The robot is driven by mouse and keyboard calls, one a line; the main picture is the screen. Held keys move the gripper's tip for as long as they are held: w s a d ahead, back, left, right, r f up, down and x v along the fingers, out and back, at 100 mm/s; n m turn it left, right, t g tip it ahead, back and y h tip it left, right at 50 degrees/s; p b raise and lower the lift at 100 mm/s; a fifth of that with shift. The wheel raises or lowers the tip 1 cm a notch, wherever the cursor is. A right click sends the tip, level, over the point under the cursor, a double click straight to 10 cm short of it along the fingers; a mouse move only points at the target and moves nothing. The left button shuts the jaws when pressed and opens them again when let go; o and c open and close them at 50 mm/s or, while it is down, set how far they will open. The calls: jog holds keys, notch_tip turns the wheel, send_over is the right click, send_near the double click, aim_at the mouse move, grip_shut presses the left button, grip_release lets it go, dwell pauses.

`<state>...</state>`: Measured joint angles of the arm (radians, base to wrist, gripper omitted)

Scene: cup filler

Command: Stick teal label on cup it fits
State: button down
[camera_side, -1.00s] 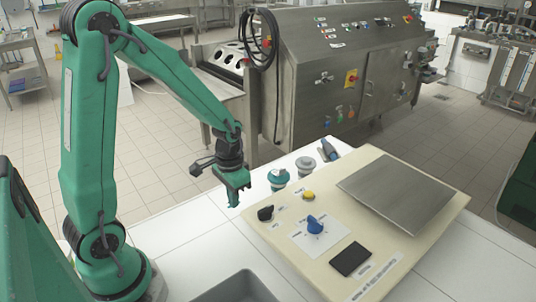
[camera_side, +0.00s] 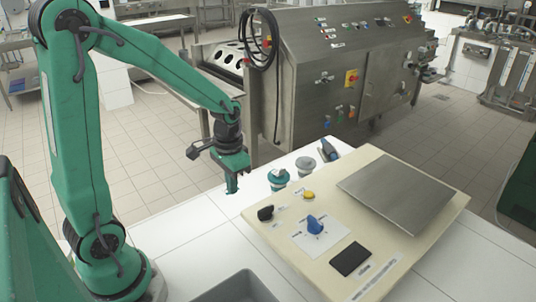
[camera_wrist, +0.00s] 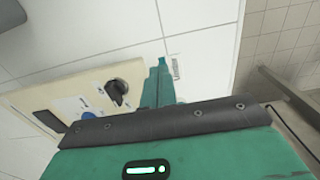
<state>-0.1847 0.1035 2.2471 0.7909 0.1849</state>
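My gripper (camera_side: 232,184) is green and points down over the white tiled tabletop, to the left of the vessels in the side view. In the wrist view its teal fingers (camera_wrist: 158,84) appear as one merged shape, so any gap or held thing between them is unclear. A teal vessel with a pale top (camera_side: 278,179), a grey vessel (camera_side: 306,166) and a dark blue-grey item (camera_side: 329,149) stand in a row along the back edge of a cream panel. I cannot make out a teal label. A small white printed tag (camera_wrist: 175,66) lies beside the fingertips in the wrist view.
The cream panel (camera_side: 375,255) carries a steel plate (camera_side: 398,192), a blue knob (camera_side: 315,224), a black knob (camera_side: 265,213), a yellow button (camera_side: 308,195) and a dark display (camera_side: 350,259). A grey tray (camera_side: 238,288) sits at the front. The left tabletop is clear.

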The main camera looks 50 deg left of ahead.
aim_at(306, 161)
jog(key=shift+w, duration=0.1)
jog(key=w+r+m, duration=0.2)
jog(key=w+m, duration=0.1)
jog(key=w, duration=1)
jog(key=w+r+m, duration=0.3)
jog(key=w, duration=1)
jog(key=shift+w+a, duration=0.2)
jog(key=shift+w, duration=0.1)
jog(key=shift+f, duration=0.15)
jog(key=shift+f, duration=3.1)
jog(key=shift+f, duration=0.35)
jog(key=c, duration=1.6)
grip_release()
jog(key=shift+c, duration=0.2)
jog(key=shift+r, duration=0.1)
